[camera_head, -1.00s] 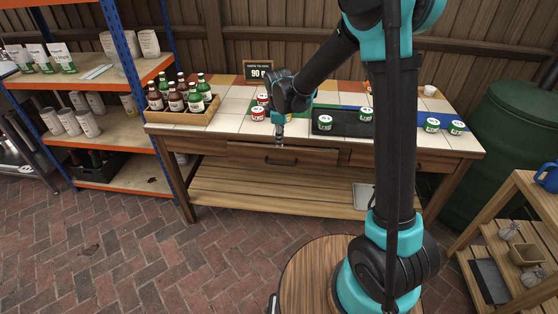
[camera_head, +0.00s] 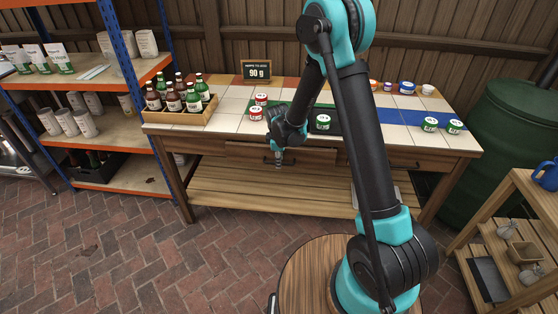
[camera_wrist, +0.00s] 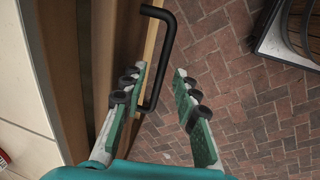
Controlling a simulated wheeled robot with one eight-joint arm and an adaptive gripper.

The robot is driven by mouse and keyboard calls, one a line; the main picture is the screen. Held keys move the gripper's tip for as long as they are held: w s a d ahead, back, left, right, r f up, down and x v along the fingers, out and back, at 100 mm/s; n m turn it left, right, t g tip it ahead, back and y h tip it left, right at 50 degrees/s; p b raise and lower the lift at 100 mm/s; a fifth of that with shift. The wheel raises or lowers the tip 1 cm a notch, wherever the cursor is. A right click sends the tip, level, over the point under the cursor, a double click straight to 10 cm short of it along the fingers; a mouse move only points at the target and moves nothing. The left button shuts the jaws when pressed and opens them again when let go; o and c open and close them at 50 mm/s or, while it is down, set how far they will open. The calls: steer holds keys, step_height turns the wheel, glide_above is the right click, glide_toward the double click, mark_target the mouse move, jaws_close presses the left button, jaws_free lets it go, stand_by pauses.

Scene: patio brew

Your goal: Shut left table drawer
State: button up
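The tiled table (camera_head: 228,122) has a wooden left drawer (camera_head: 242,151) in its front, partly hidden by my wrist. My gripper (camera_head: 278,164) is low at this drawer front in the head view. In the wrist view, the drawer's black bar handle (camera_wrist: 168,42) stands out from a wooden edge. My gripper (camera_wrist: 160,92) is open there, with one finger on each side. The handle's near end lies between the fingers, closer to the left one. I cannot tell whether a finger touches it. How far the drawer stands out is unclear.
A crate (camera_head: 180,117) of bottles stands on the table's left end. Red-labelled jars (camera_head: 256,112) and a green-labelled jar (camera_head: 323,122) stand behind my wrist. A shelf rack (camera_head: 128,178) is at the left.

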steer(key=shift+c, duration=0.6)
jaws_close()
steer(key=shift+w, duration=2.2)
steer(key=shift+o, duration=0.6)
jaws_free()
